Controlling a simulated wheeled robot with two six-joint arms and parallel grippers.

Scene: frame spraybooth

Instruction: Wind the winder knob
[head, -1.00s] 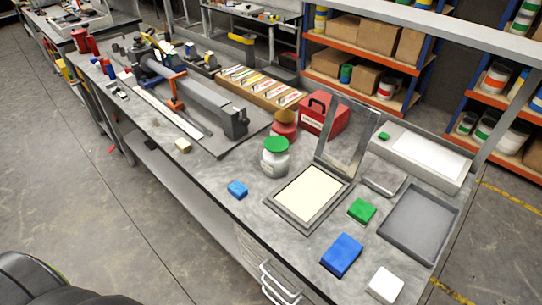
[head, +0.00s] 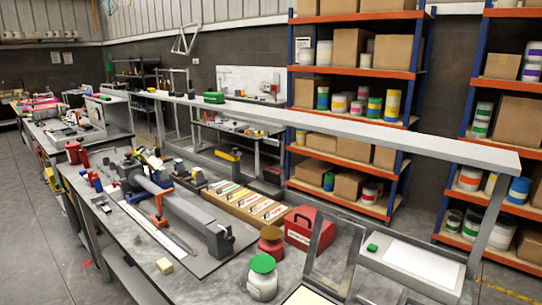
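I cannot make out a winder knob for certain in the head view. A long grey bar-shaped device (head: 188,214) lies on a grey board on the workbench, with an orange upright part (head: 159,211) at its middle and a dark grey block (head: 220,240) at its near right end. Small blue, yellow and white parts crowd its far end, too small to tell apart. Neither of my grippers shows in the head view.
The workbench (head: 202,283) runs from the lower right to the far left. Shelves with cartons and tins stand behind.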

